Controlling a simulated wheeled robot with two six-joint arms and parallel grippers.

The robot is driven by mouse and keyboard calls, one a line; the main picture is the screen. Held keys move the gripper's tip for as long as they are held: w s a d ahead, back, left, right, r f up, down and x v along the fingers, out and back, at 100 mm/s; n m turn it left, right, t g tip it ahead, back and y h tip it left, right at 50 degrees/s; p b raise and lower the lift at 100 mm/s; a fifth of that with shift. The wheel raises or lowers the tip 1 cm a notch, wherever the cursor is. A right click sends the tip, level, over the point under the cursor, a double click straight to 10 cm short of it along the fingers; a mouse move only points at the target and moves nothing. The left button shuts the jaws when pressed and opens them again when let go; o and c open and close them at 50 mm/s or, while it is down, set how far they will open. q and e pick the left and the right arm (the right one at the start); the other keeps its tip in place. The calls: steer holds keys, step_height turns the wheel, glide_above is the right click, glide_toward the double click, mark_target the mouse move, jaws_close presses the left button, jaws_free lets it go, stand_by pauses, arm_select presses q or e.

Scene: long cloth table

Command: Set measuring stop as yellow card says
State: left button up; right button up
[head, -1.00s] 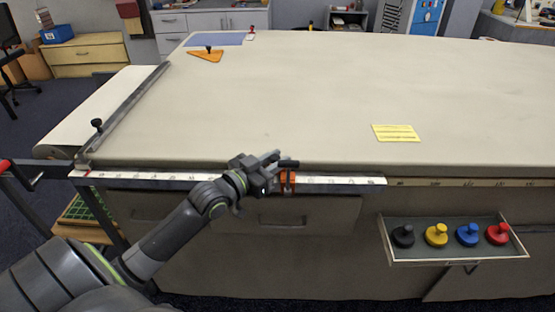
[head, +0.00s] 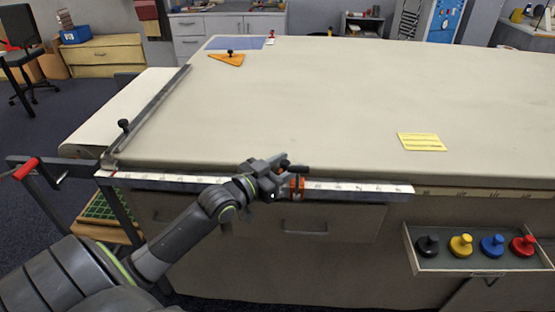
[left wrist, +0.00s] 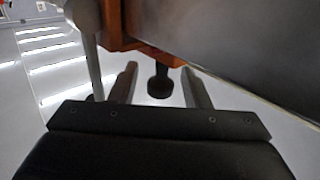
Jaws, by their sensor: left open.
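The measuring stop (head: 298,186) is an orange slider on the white scale rail (head: 355,187) along the table's front edge, right of the rail's middle. My left gripper (head: 280,165) is at the stop, with its fingers open. In the left wrist view, the stop's orange body (left wrist: 118,27) and black knob (left wrist: 159,84) show; the knob appears between the two fingers (left wrist: 160,88), with gaps on both sides. The yellow card (head: 421,142) lies flat on the table at the right; its writing is too small to read. My right gripper is out of view.
An open drawer (head: 440,266) at the lower right holds black, yellow, blue and red knobbed weights. A long metal bar (head: 150,112) lies along the table's left side. An orange triangle (head: 227,60) and blue sheet lie at the back. The table's middle is clear.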

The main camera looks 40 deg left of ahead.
arm_select(q)
steer(key=shift+s, duration=0.25)
steer(key=p+v, duration=0.7)
steer(key=v, duration=1)
steer(key=shift+a+p, duration=0.15)
steer(key=shift+p, duration=0.25)
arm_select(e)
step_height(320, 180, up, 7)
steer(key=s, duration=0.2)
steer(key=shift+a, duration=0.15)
arm_select(q)
steer(key=shift+w, duration=0.1)
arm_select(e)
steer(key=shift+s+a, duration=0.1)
